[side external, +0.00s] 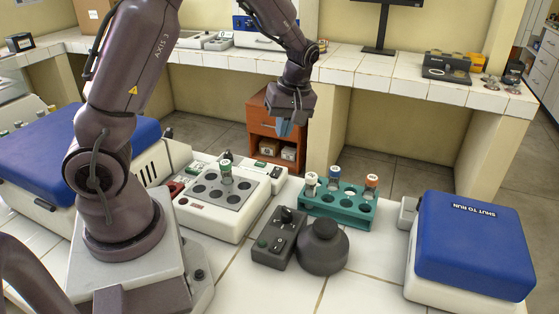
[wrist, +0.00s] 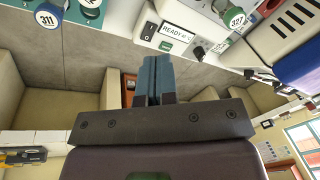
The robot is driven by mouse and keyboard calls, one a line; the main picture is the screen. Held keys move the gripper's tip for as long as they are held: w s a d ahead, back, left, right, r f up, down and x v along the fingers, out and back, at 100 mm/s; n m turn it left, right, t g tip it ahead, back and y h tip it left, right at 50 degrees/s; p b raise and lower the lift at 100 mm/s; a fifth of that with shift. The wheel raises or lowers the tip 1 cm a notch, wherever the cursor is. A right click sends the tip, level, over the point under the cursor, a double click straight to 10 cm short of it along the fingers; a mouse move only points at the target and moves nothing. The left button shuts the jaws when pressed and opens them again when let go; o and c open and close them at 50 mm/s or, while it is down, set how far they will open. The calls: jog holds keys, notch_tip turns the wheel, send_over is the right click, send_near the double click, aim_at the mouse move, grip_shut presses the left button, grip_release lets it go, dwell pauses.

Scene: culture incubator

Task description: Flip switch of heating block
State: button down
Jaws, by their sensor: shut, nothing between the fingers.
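The heating block (side external: 206,208) is a white device with a grey plate of round wells, left of centre on the bench in the side view. One green-capped tube (side external: 226,170) stands in it. In the wrist view, a white panel (wrist: 178,14) carries a READY display (wrist: 177,33), a black rocker switch (wrist: 148,30) and a green button (wrist: 166,46); I take it to be the block's panel. The switch position is too small to tell. My gripper (side external: 284,131) is shut and empty, in the air behind and above the block; its blue fingers (wrist: 155,72) sit apart from the panel.
A teal rack (side external: 336,208) with several capped tubes stands right of the block. A dark grey device with knobs (side external: 278,240) and a round dark unit (side external: 323,248) stand in front. A blue-lidded machine (side external: 475,240) is at right, another (side external: 65,150) at left.

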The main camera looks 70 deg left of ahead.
aim_at(277, 169)
jog(key=shift+w+a+f+n+y, duration=0.2)
jog(key=shift+w+a+n, duration=0.45)
jog(key=shift+n, duration=1.05)
jog(key=shift+w+a+r+n+y, duration=0.1)
jog(key=shift+w+a+n+y, duration=0.25)
jog(key=shift+a+n, duration=0.95)
jog(key=shift+w+a+f+n+y, duration=0.25)
jog(key=shift+w+n, duration=0.35)
jog(key=shift+n, duration=1.5)
jog(key=shift+r, duration=0.1)
jog(key=x, duration=1.3)
jog(key=shift+w+d, duration=0.3)
jog(key=shift+d, duration=0.05)
jog(key=shift+f, duration=0.55)
